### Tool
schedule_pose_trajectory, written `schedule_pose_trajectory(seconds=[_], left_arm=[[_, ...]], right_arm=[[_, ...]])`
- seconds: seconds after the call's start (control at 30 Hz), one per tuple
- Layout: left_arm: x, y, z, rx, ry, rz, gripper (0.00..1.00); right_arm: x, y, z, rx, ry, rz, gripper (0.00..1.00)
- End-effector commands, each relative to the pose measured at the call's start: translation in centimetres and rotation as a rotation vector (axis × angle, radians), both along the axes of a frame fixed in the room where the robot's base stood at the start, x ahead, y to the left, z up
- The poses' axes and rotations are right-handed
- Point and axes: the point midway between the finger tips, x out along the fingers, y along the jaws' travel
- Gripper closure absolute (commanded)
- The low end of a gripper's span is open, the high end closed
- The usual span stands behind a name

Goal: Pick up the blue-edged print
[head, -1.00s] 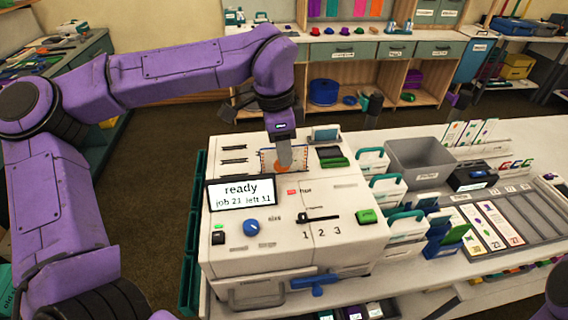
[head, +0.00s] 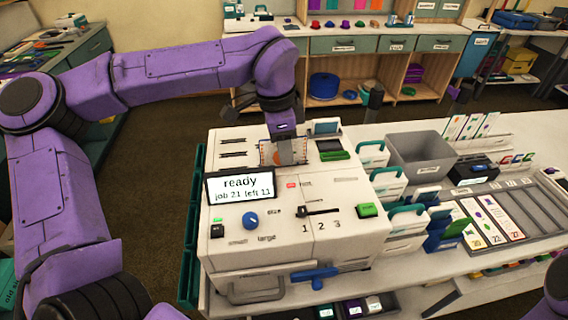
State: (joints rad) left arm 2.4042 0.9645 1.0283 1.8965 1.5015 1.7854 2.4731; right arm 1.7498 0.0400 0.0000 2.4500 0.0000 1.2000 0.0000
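A small print (head: 267,151) with a pale face and an orange patch lies at the back of the white machine's (head: 340,193) top, behind the display. Its edge colour is too small to be sure of. My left gripper (head: 292,158) points down at the print, its grey fingers covering the print's right part. Whether the fingers are apart or closed, and whether they touch the print, I cannot tell. My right gripper is not in view.
The display (head: 240,187) reads "ready, job 21 left 11" and stands just in front of the print. Teal-handled holders (head: 388,185) and a grey bin (head: 420,152) stand right of the machine. Cards (head: 490,220) lie in a tray further right.

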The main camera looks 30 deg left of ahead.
Motion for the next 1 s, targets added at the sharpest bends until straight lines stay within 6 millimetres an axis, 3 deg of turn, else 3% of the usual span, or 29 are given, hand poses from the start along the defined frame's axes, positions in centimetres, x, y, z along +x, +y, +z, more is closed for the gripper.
schedule_pose_trajectory(seconds=[0.3, 0.33, 0.43, 0.77, 0.87, 1.0], left_arm=[[0.0, 0.0, -0.1, 0.000, 0.000, -0.001, 0.66], [0.0, 0.0, -0.1, 0.000, 0.000, -0.001, 0.69], [0.0, 0.0, -0.1, 0.000, 0.000, 0.000, 1.00], [0.0, 0.0, 0.1, 0.000, 0.000, 0.000, 1.00], [0.0, 0.0, 1.0, 0.000, 0.001, 0.000, 1.00], [0.1, 0.0, 3.6, 0.001, -0.006, 0.003, 1.00]], right_arm=[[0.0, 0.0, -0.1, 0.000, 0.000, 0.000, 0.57], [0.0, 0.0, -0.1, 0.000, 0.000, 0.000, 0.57], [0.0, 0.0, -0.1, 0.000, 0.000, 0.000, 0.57], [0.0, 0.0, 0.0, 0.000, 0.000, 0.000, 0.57], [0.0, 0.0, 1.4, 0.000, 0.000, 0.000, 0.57], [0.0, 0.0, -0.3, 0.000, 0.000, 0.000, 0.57]])
